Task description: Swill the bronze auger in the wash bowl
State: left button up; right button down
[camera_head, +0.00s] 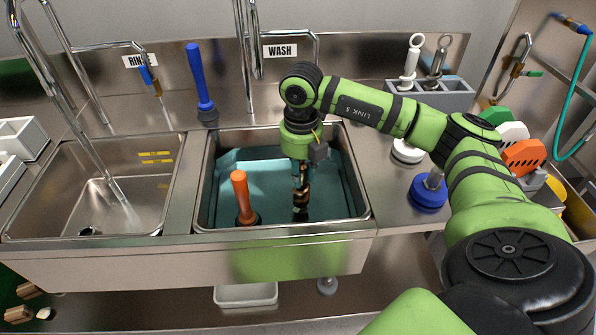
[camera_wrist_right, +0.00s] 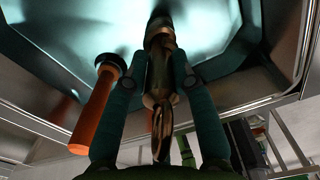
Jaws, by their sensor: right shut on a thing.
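The bronze auger (camera_head: 301,200) is upright inside the wash bowl (camera_head: 368,205), its lower end down at the teal water. My right gripper (camera_head: 302,170) points down over the bowl and is shut on the auger's upper part. In the right wrist view the auger (camera_wrist_right: 160,85) lies between the two dark fingers of the gripper (camera_wrist_right: 160,70), its far end toward the teal bowl interior. How deep the auger's tip is in the water I cannot tell. My left gripper is not in view.
An orange-handled tool (camera_head: 240,195) stands in the bowl, left of the auger. The rinse basin (camera_head: 160,200) is on the left. A blue-handled tool (camera_head: 200,80) stands behind, between basins. A blue round piece (camera_head: 428,195) sits right of the bowl; a grey rack (camera_head: 455,95) stands behind.

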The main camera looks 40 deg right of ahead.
jog(key=shift+s+d, duration=0.1)
jog(key=shift+d, duration=0.05)
jog(key=shift+r, duration=0.1)
dwell(0.3)
jog(key=shift+w+a, duration=0.35)
jog(key=shift+a, duration=0.2)
jog(key=shift+s+d, duration=0.1)
jog(key=shift+d, duration=0.1)
jog(key=shift+s+d, duration=0.25)
jog(key=shift+d, duration=0.1)
jog(key=shift+w+a, duration=0.1)
jog(key=shift+a, duration=0.05)
dwell(0.4)
jog(key=shift+w+a, duration=0.25)
jog(key=shift+a, duration=0.15)
jog(key=shift+s+d, duration=0.1)
jog(key=shift+d, duration=0.05)
